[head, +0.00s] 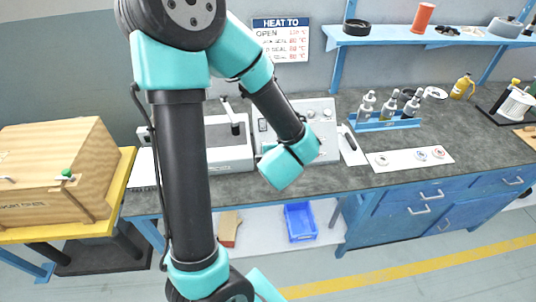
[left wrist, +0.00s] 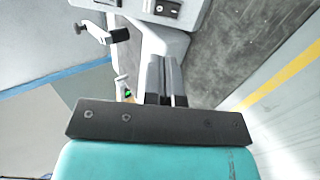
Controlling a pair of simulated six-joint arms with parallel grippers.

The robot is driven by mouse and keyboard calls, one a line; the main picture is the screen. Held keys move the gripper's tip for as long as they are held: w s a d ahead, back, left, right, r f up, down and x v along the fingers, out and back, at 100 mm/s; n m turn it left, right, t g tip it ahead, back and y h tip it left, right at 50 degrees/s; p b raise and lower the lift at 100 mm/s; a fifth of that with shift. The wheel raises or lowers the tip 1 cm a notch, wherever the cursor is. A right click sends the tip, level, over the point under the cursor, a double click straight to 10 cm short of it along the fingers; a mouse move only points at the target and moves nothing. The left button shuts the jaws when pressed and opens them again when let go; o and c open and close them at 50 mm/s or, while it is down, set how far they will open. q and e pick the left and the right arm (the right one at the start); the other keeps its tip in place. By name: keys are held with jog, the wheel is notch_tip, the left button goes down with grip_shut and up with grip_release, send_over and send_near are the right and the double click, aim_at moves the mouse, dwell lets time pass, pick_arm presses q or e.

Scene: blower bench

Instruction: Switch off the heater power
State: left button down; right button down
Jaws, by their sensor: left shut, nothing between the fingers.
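A light grey control box (head: 318,112) with knobs and a small switch plate (head: 262,125) stands at the back of the bench, partly hidden behind my left arm. In the left wrist view, a pale housing with dark switches (left wrist: 166,8) shows at the top edge, cut off by the frame; I cannot tell which one is the heater power switch. My left gripper (left wrist: 165,62) points toward this housing, its fingers together and empty, with the switches beyond the fingertips. In the head view its fingers are hidden by the arm. My right gripper is in neither view.
A grey machine with a lever (head: 232,120) stands left of the control box. A wooden box (head: 62,165) sits on a yellow table at left. A blue bottle rack (head: 385,124) and a white strip (head: 408,160) lie to the right. Bare bench lies around the strip.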

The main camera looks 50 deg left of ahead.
pick_arm(q)
jog(key=x, duration=1.3)
jog(key=shift+s+a, duration=0.1)
jog(key=shift+a, duration=0.05)
